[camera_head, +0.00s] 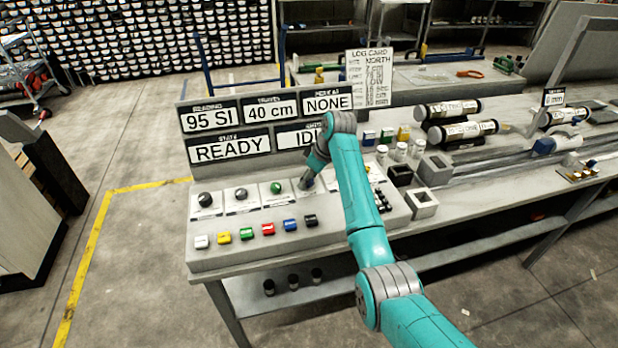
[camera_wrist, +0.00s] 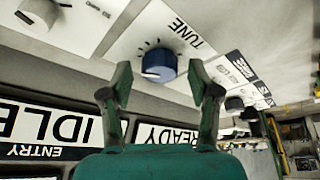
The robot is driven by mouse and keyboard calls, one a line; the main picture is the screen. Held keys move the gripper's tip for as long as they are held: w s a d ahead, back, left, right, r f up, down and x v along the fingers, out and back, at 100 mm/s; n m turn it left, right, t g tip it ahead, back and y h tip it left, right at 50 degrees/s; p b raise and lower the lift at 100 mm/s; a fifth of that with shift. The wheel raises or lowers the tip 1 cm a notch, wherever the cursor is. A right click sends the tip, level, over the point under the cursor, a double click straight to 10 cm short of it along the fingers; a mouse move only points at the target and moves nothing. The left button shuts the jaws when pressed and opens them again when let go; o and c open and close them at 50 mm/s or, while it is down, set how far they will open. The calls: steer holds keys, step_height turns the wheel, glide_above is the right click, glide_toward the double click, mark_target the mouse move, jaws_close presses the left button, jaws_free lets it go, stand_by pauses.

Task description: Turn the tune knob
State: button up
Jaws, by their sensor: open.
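The tune knob (camera_wrist: 159,65) is a round blue dial with a pale pointer line. It sits on a white plate marked TUNE in the wrist view, with tick marks around it. My gripper (camera_wrist: 160,78) is open, with one finger on each side of the knob in that view. I see no clear contact, and how far the fingertips reach along the knob is hard to tell.
A black knob (camera_head: 205,199), a grey knob (camera_head: 241,193) and a green knob (camera_head: 276,187) stand left on the panel (camera_head: 222,246). Several coloured buttons line its front. Display signs (camera_head: 229,148) rise behind. Small blocks and open boxes (camera_head: 421,204) stand to the right.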

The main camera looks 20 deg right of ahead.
steer(key=c, duration=1.2)
steer(key=shift+o, duration=0.2)
steer(key=shift+m+t+h, duration=0.4)
steer(key=shift+m+h, duration=0.3)
steer(key=shift+m, duration=1.3)
steer(key=o, duration=1.2)
steer(key=shift+c, duration=0.2)
steer(key=shift+s+r, duration=0.1)
steer(key=v, duration=1.1)
steer(key=shift+s+r, duration=0.2)
steer(key=shift+r, duration=0.15)
